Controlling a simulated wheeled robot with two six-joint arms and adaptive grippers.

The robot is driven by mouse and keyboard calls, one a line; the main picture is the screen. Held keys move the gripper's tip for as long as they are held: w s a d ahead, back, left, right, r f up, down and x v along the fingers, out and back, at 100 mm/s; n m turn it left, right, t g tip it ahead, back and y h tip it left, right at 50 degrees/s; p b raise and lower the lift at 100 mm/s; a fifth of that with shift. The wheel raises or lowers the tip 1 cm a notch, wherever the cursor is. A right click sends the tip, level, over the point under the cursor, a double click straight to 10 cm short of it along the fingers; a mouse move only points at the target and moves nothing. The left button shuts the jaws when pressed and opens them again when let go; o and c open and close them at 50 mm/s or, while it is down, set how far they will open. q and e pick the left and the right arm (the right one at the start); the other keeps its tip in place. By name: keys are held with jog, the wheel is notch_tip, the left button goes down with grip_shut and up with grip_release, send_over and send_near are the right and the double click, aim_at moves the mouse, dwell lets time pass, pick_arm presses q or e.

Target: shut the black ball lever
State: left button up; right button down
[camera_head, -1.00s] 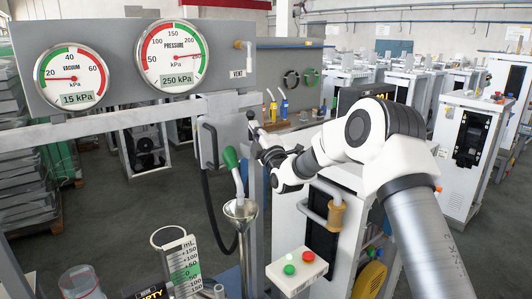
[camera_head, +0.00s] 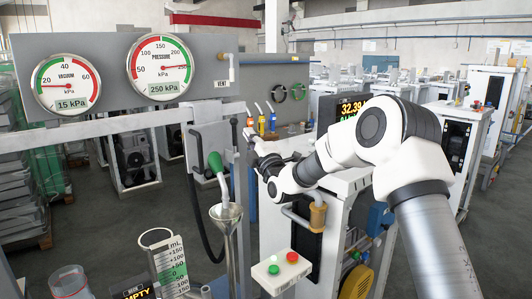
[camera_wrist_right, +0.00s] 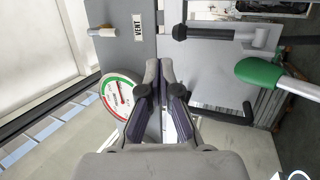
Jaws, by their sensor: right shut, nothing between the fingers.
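The black ball lever (camera_head: 234,121) stands on the grey post below the VENT pipe in the head view. In the right wrist view the black ball (camera_wrist_right: 179,32) tops a dark rod running right to a grey pivot. That picture is turned sideways, so the lever stands about upright. My right gripper (camera_head: 250,135) is just right of the lever in the head view. In the wrist view its fingers (camera_wrist_right: 159,65) are together and empty, apart from the ball. The exact depth gap is unclear. My left gripper is out of view.
A green-handled nozzle (camera_head: 216,163) sits in a metal funnel (camera_head: 226,212) near the lever. Gauges (camera_head: 66,85) hang on the panel upper left. A button box (camera_head: 281,272) with red and green buttons stands below my right arm. A cabinet stands behind the arm.

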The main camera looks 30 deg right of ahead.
jog(key=d+r+b+v, duration=0.1)
jog(key=b+v, duration=0.1)
jog(key=v, duration=0.3)
jog(key=a+f+n+g+y, duration=0.1)
jog(key=a+f+g, duration=0.25)
jog(key=f, duration=0.85)
jog(key=a+f+n+g+y, duration=0.15)
jog(key=a+f, duration=0.25)
jog(key=f, duration=0.9)
jog(key=s+a+f+m+g+y, duration=0.1)
jog(key=s+a+f+g, duration=0.3)
jog(key=f, duration=0.6)
jog(key=s+a+f+m+g, duration=0.1)
jog(key=s+a+f+g, duration=0.1)
jog(key=s+f, duration=0.5)
jog(key=s+a+f+m+g, duration=0.2)
jog(key=s+f+g, duration=0.1)
jog(key=s+f, duration=0.5)
jog(key=s+a+f+m+g, duration=0.2)
jog(key=s+f+m+g, duration=0.1)
jog(key=s+f, duration=0.55)
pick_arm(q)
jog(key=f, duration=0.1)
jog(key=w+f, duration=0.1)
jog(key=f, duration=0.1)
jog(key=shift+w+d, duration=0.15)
pick_arm(e)
jog(key=s+m+g, duration=0.5)
jog(key=s+m, duration=0.7)
jog(key=s, duration=0.3)
